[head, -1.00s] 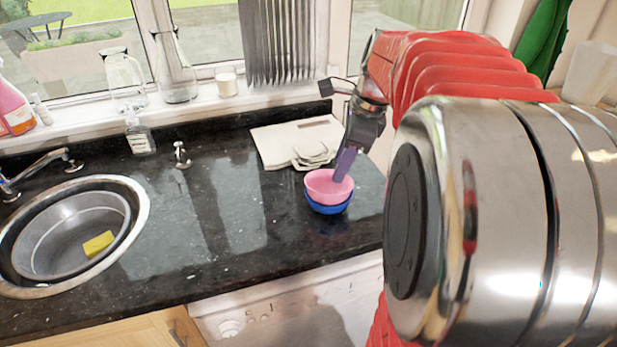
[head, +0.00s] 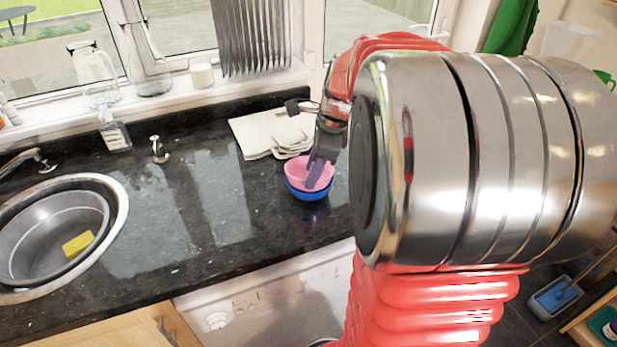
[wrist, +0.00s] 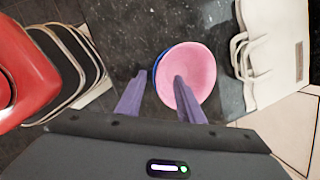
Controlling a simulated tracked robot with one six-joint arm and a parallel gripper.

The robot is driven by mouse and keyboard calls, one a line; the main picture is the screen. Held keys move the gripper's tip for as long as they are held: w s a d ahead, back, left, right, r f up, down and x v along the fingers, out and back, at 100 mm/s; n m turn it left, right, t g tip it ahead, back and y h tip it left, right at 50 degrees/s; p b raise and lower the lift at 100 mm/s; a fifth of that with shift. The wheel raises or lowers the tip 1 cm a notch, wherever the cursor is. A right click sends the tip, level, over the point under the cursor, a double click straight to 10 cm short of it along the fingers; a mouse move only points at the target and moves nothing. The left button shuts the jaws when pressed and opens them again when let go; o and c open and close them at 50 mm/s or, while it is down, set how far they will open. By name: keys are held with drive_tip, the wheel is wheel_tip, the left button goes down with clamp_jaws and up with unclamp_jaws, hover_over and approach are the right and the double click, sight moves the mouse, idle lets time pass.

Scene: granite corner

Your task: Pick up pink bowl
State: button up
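The pink bowl (head: 296,170) sits nested in a blue bowl (head: 308,196) on the dark granite counter, near its right end. In the wrist view the pink bowl (wrist: 200,68) fills the centre right, and a sliver of the blue bowl (wrist: 157,66) shows along its left side. My gripper (wrist: 160,77) is open with two purple fingers apart. The right finger reaches over the bowl's inside and the left finger is outside its left rim. In the head view my gripper (head: 315,178) is at the pink bowl; whether it touches the rim is unclear.
Pale boards (head: 270,134) lie just behind the bowls. A steel sink (head: 50,228) with a yellow sponge (head: 78,243) is at left. The counter between sink and bowls is clear.

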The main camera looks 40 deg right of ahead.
drive_tip(key=shift+x, duration=1.8)
drive_tip(key=shift+c, duration=0.7)
clamp_jaws()
